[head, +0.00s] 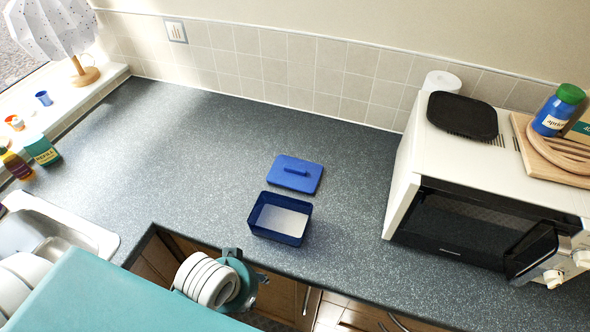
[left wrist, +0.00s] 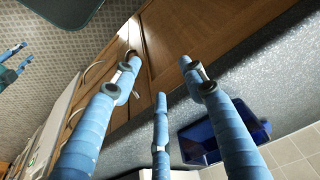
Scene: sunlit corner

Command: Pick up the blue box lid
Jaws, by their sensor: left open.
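The blue box lid (head: 295,174) lies flat on the speckled grey counter, with a bar handle on top. Just in front of it stands the open blue box (head: 280,218), pale inside; the two are apart. My left gripper (head: 262,279) is low at the counter's front edge, in front of the box and apart from it. In the left wrist view its blue fingers (left wrist: 159,70) are spread and empty, and the blue box (left wrist: 220,136) shows beyond them. I cannot make out the lid in that view.
A white microwave (head: 480,190) stands on the right, bearing a black plate (head: 462,115) and a wooden board (head: 545,155). A sink (head: 60,232) is at the left. The counter (head: 190,170) left of the lid is clear. Wooden cupboards (left wrist: 185,40) lie below the edge.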

